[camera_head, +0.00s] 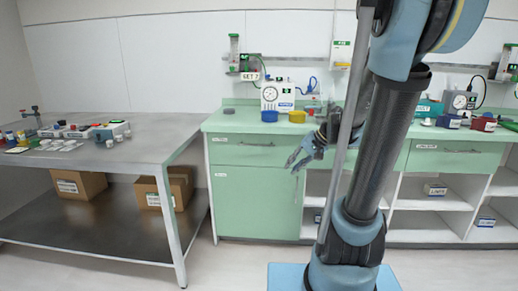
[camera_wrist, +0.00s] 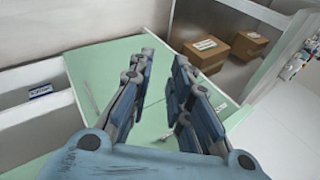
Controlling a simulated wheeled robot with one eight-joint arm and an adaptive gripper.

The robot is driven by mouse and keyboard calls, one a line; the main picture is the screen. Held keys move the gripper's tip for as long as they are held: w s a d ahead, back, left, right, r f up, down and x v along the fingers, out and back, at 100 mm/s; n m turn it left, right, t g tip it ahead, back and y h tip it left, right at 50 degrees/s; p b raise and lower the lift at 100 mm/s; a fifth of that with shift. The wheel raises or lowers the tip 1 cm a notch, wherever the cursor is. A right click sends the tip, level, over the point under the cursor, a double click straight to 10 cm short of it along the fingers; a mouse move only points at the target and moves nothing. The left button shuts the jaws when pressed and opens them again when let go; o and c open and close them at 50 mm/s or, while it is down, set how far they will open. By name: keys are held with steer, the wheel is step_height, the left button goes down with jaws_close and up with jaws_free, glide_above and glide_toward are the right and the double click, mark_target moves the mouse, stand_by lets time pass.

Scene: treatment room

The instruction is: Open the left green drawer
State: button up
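The left green drawer (camera_head: 236,150) is the wide upper front of the left green cabinet in the head view. It looks shut flush and has a horizontal silver handle (camera_head: 257,144). A green door (camera_head: 250,205) with a vertical handle is below it. My gripper (camera_head: 293,164) is in front of the cabinet's right part, to the right of and below the drawer handle. In the wrist view, my gripper (camera_wrist: 162,58) is open and empty, with the green door (camera_wrist: 115,58) behind its fingers. The door handle (camera_wrist: 89,93) shows left of the fingers.
A metal table (camera_head: 150,140) stands left of the cabinet, with boxes (camera_head: 78,185) on its lower shelf. Open white shelves (camera_head: 420,205) and another green drawer (camera_head: 460,155) are to the right. Medical items, including a blue cup (camera_head: 269,116), stand on the counter (camera_head: 235,122).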

steer(key=w+a+m+t+y, duration=0.2)
steer(key=w+y, duration=0.2)
steer(key=w, duration=1.1)
steer(key=m+t+y, duration=0.2)
steer(key=y, duration=0.3)
glide_toward(260, 139)
steer(key=a+f, duration=0.1)
steer(key=a, duration=0.5)
steer(key=a+f, duration=0.1)
steer(key=a, duration=0.2)
steer(key=shift+w+a+f, duration=0.1)
steer(key=shift+a+f, duration=0.2)
steer(key=shift+f, duration=0.1)
jaws_close()
